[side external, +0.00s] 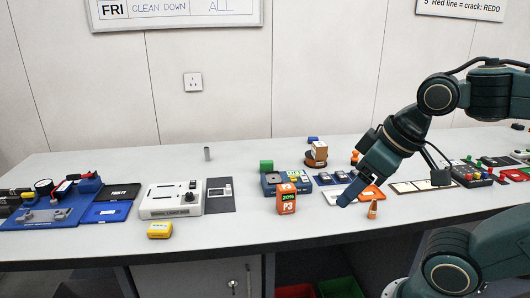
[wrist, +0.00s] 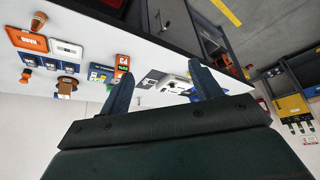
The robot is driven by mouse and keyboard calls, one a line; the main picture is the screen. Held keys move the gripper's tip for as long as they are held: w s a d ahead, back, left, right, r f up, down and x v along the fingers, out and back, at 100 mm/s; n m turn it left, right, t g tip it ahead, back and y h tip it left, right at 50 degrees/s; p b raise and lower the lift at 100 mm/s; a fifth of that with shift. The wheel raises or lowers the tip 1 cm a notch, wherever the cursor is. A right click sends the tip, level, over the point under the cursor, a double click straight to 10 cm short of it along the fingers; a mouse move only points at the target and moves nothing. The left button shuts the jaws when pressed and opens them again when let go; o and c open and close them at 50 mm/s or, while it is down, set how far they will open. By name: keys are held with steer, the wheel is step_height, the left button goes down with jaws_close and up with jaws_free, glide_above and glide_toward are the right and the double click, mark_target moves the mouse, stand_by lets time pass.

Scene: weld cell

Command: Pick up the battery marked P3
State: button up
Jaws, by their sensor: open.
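The battery marked P3 (side external: 287,204) is orange, with a small display reading 20% above its mark. It stands upright on the table in front of a blue box-like unit (side external: 271,184). The P3 battery also shows in the wrist view (wrist: 122,66), beyond the left fingertip. My gripper (side external: 346,199) is to the right of the battery in the side view, apart from it and pointing down to the left. Its two fingers (wrist: 162,85) are spread with nothing held between them. Only the fingers' side faces the side camera.
A yellow battery-like block (side external: 159,230) lies at the table's front left, before a white device (side external: 171,200). A green block (side external: 266,166) stands behind the blue unit. A small orange-brown piece (side external: 373,209) stands right of my gripper. The tabletop in front of P3 is clear.

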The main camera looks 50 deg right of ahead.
steer(key=w+d+r+n+g, duration=0.1)
steer(key=w+d+r+n, duration=0.1)
steer(key=w, duration=0.5)
steer(key=n+g+y, duration=0.2)
steer(key=n+y, duration=0.1)
steer(key=n, duration=0.5)
glide_above(287, 186)
steer(key=s+d, duration=0.2)
step_height(287, 186, down, 11)
steer(key=shift+s+d, duration=0.1)
steer(key=shift+d, duration=0.1)
steer(key=shift+f, duration=0.1)
steer(key=shift+x, duration=4.25)
steer(key=shift+s+f, duration=0.1)
steer(key=shift+f, duration=0.05)
steer(key=shift+x, duration=2.45)
